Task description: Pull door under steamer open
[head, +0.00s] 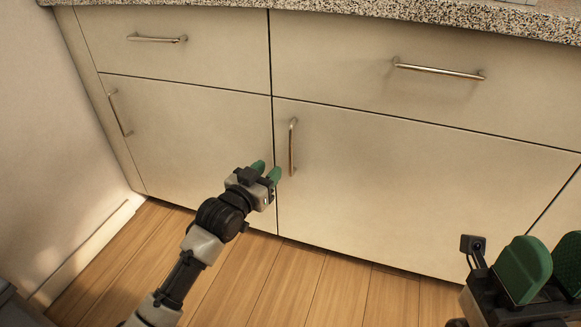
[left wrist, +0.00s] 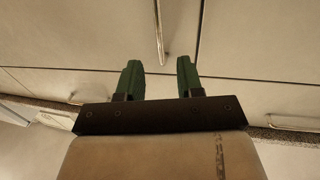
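The lower right cabinet door (head: 420,190) is beige and shut, with a vertical metal handle (head: 292,147) near its left edge. The lower left door (head: 190,135) is also shut, with a vertical handle (head: 118,113) near its left edge. No steamer is in view. My left gripper (head: 266,170) is open and empty, just left of and below the right door's handle. In the left wrist view, that handle (left wrist: 158,30) lies beyond the gap between the green fingers (left wrist: 159,76), apart from them. My right gripper (head: 550,252) is open and empty at the lower right.
Two shut drawers with horizontal handles (head: 157,39) (head: 438,70) sit above the doors, under a speckled countertop (head: 340,17). A pale wall (head: 50,130) stands at the left. The wooden floor (head: 290,285) in front of the doors is clear.

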